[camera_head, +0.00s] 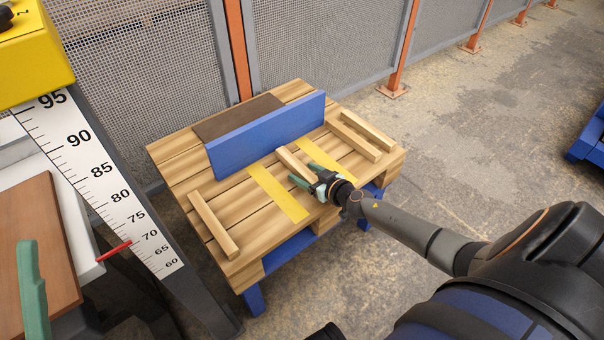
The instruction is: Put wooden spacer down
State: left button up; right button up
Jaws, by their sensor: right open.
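My right gripper (306,176) is open above the front half of the wooden pallet (245,232). A short wooden spacer (293,160) lies on the pallet between two yellow strips, its near end at the green fingers. The fingers seem to be on either side of that end; contact cannot be told. Another spacer (213,225) lies along the pallet's left side. Two more, one of them the outer spacer (368,129), lie side by side at the right.
A blue board (265,137) stands on edge across the pallet, with a brown board (238,115) behind it. A machine with a scale (110,180) and a brown panel (35,245) stands at the left. Mesh fencing (320,45) runs behind.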

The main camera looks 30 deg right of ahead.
grip_shut()
dwell(0.6)
